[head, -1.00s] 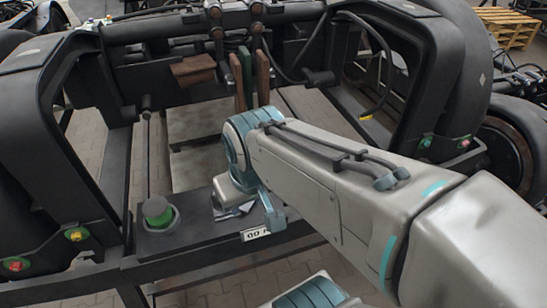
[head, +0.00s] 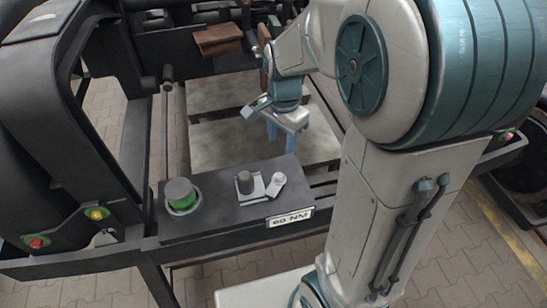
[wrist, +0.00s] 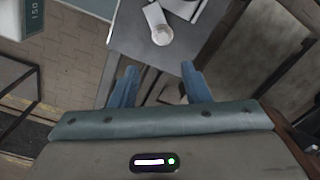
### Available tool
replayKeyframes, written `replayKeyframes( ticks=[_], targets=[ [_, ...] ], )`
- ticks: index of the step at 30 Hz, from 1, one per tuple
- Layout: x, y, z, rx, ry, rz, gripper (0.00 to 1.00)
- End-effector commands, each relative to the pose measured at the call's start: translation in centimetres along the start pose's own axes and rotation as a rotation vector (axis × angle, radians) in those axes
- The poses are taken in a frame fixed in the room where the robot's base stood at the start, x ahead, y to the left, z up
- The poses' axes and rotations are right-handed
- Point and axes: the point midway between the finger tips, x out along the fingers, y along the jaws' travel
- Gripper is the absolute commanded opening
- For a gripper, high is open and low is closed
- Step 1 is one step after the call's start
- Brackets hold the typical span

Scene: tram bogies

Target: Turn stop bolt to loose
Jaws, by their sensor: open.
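A dark shelf (head: 232,228) with a "60 NM" label (head: 290,218) carries a silver plate (head: 258,190). On it are an upright dark grey cylinder (head: 245,181) and a pale round-headed piece (head: 278,179); I cannot tell for certain which is the stop bolt. The pale round head (wrist: 162,35) also shows in the wrist view, ahead of my fingers and apart from them. My gripper (head: 284,136) is open and empty, blue fingers pointing down, behind and above the shelf. It also shows in the wrist view (wrist: 159,72), fingers spread.
Black bogie frames (head: 60,130) rise at the left. A brown block (head: 218,40) sits at the back. Pale slabs (head: 235,140) lie below, behind the shelf.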

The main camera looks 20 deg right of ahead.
Motion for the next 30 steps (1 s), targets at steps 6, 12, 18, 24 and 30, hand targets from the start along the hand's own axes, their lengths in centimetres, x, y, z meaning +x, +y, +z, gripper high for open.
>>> replayKeyframes(
  ticks=[6,12,18,24,30],
  targets=[
    [1.5,-1.0,-0.5,0.092,-0.001,0.027,0.43],
    [4.3,-0.8,-0.4,0.094,-0.003,0.029,0.43],
    [8.7,-0.7,-0.4,0.093,-0.004,0.031,0.43],
    [12.3,-0.6,-0.3,0.092,-0.002,0.029,0.43],
    [14.3,-0.7,-0.4,0.091,-0.001,0.025,0.43]
  ],
)
